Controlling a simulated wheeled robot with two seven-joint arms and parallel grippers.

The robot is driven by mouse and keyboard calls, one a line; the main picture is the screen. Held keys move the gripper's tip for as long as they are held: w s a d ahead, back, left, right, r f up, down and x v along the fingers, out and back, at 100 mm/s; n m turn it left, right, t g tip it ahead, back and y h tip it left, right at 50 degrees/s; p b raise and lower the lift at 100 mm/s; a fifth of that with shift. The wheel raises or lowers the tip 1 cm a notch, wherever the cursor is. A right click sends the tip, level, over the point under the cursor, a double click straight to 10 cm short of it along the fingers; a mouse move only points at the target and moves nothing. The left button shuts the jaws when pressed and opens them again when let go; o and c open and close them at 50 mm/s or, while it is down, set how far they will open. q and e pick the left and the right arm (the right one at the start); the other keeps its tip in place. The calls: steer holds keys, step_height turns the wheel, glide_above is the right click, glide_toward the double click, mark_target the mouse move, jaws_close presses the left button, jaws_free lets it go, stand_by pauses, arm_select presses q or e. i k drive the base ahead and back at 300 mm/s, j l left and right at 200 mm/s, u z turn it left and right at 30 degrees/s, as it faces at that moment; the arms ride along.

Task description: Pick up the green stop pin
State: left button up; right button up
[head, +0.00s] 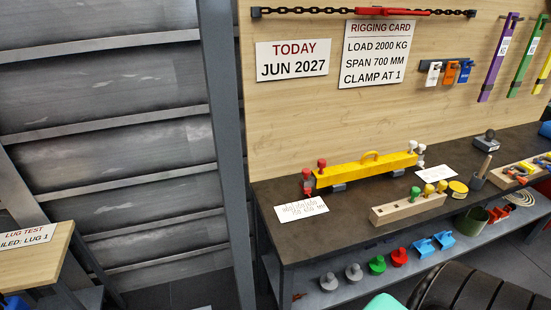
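A green-topped stop pin (415,193) stands upright in a pale wooden block (392,213) near the front edge of the dark workbench. The block's left part shows dark empty holes. The lower part of the green pin is hidden in or behind the block. Neither of my grippers is in view.
A yellow beam (365,169) with red and white knobs lies behind the block. Coloured weights and brackets sit on the lower shelf (345,290). A dark ribbed object (475,292) fills the bottom right.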

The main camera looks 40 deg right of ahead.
mark_target(415, 192)
steer(key=z, duration=1.4)
